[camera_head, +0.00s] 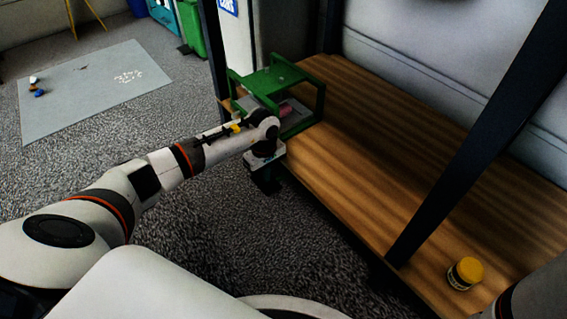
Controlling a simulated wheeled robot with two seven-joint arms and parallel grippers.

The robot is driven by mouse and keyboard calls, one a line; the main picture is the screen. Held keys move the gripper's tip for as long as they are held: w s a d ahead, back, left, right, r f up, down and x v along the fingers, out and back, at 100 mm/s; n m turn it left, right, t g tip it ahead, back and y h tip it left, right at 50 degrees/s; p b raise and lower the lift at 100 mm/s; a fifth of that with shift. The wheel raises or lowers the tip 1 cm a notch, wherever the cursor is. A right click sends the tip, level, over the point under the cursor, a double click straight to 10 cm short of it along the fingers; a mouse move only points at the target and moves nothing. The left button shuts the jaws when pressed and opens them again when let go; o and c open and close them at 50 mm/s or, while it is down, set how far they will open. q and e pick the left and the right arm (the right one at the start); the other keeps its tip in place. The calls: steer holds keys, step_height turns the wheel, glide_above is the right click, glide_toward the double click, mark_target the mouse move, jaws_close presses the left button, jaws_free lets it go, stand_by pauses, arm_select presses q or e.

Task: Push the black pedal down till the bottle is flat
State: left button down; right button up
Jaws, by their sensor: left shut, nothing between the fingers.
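A green metal frame (278,80) with a flat top plate stands at the far left end of the wooden shelf. A small pinkish-red object (289,107), perhaps the bottle, shows inside it, partly hidden; I cannot tell how flat it is. My left gripper (267,184) is shut and empty, pointing down just off the shelf's front edge, in front of the green frame. I cannot pick out the black pedal; the dark gripper and wrist cover that spot. My right gripper is out of view.
A jar with a yellow lid (465,273) stands near the front of the wooden shelf (390,150), by my right arm. A dark slanted post (470,140) crosses the shelf. A grey mat (90,90) with small items lies on the carpet. A green bin (192,30) stands behind.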

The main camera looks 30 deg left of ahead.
arm_select(q)
steer(key=shift+r, duration=0.1)
stand_by(0.3)
steer(key=shift+s+a+f+b, duration=0.1)
steer(key=shift+s+f+b, duration=0.1)
steer(key=shift+f+b, duration=0.8)
steer(key=shift+f, duration=0.15)
